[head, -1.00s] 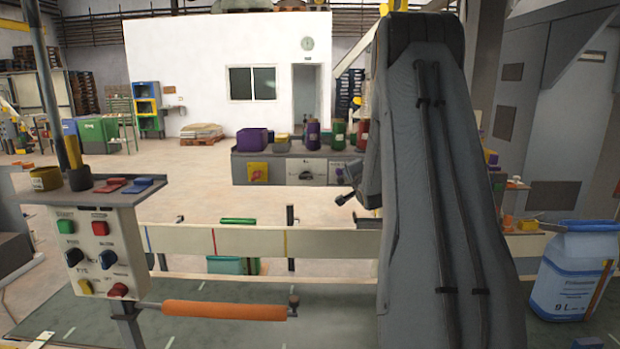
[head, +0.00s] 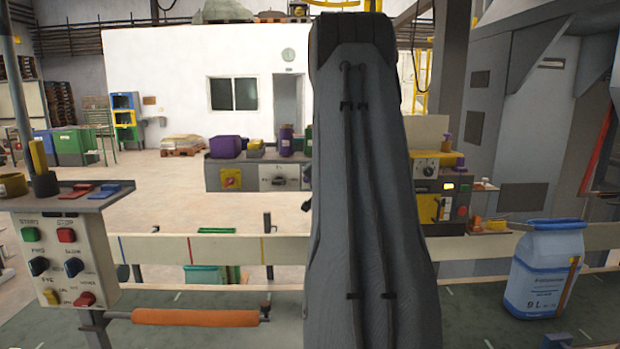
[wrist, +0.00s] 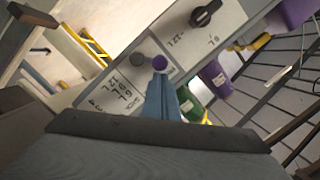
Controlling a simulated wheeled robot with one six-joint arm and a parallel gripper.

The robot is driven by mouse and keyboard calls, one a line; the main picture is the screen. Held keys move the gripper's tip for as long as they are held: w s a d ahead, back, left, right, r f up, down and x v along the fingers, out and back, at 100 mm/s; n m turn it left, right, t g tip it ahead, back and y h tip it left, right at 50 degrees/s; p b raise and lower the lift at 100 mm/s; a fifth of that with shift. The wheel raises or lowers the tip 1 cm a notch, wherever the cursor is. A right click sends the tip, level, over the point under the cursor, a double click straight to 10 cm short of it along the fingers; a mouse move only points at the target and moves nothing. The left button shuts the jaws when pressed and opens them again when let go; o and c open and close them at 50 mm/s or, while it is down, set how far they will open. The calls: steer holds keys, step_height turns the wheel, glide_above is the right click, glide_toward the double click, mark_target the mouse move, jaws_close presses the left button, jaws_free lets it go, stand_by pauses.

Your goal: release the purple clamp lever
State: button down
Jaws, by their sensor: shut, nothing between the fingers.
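The narrow blue fingers are shut and empty. In the head view my arm covers my gripper. Small purple parts (head: 460,161) show on the yellow and grey machine (head: 428,205) right of my arm.
A bench (head: 235,178) with a purple bin (head: 225,147) and jars stands behind the pale rail (head: 195,250). A control box (head: 65,255) with an orange roller (head: 195,318) is at front left. A blue-white sack (head: 545,270) stands at right.

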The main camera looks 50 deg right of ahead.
steer(key=shift+r, duration=0.1)
stand_by(0.3)
steer(key=s+a+r, duration=0.4)
steer(key=s, duration=0.6)
steer(key=shift+a, duration=0.1)
stand_by(0.4)
steer(key=shift+a, duration=0.1)
